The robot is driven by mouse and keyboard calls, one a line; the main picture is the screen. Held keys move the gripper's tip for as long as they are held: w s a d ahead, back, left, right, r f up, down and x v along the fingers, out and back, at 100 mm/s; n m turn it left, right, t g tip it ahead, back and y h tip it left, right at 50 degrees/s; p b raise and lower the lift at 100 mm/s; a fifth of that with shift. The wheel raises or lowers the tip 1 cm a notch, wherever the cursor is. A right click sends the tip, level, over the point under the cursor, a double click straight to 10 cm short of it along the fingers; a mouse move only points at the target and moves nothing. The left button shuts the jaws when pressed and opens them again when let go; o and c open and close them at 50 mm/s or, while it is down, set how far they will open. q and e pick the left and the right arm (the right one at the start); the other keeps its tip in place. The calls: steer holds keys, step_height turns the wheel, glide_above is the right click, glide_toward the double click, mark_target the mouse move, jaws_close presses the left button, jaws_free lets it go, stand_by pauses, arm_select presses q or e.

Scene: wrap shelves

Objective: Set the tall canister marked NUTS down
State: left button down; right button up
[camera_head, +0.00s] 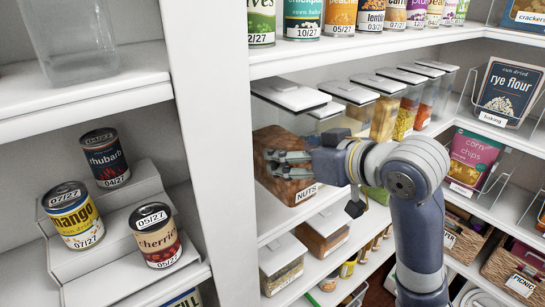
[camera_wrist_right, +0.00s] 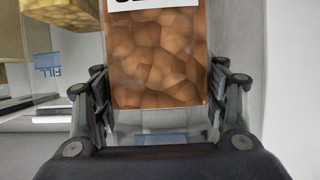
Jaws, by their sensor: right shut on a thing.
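The tall canister marked NUTS (camera_head: 271,141) is a clear box with a pale lid (camera_head: 290,95) and brown nuts inside. It is upright at the left end of the middle shelf (camera_head: 345,185), its white label low on the front. Whether its base touches the shelf, I cannot tell. My right gripper (camera_head: 289,165) is around its lower part. In the right wrist view the fingers (camera_wrist_right: 160,105) flank the canister (camera_wrist_right: 158,60) on both sides, shut on it. My left gripper is not in view.
Several similar lidded canisters (camera_head: 384,118) stand in a row to its right. A white upright panel (camera_head: 215,130) is close on its left. Cans (camera_head: 330,15) line the shelf above, and shorter lidded boxes (camera_head: 283,265) stand below. Cans on a white riser (camera_head: 75,265) are at left.

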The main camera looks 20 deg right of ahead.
steer(key=w, duration=0.2)
steer(key=w+a+p, duration=0.1)
steer(key=w, duration=0.1)
steer(key=w+a, duration=0.1)
steer(key=w, duration=0.1)
steer(key=shift+a+r+p, duration=0.15)
steer(key=shift+r+p, duration=0.05)
steer(key=shift+p, duration=0.15)
steer(key=shift+w+f, duration=0.2)
steer(key=shift+f, duration=0.1)
steer(key=shift+s+f+p, duration=0.2)
steer(key=shift+f+p, duration=0.25)
steer(key=shift+f, duration=0.85)
steer(key=shift+f+p, duration=0.5)
steer(key=shift+f, duration=1.05)
steer(key=shift+w+f+p, duration=0.15)
steer(key=shift+f+p, duration=0.15)
steer(key=shift+p, duration=0.1)
steer(key=shift+f, duration=0.1)
steer(key=shift+w+a, duration=0.1)
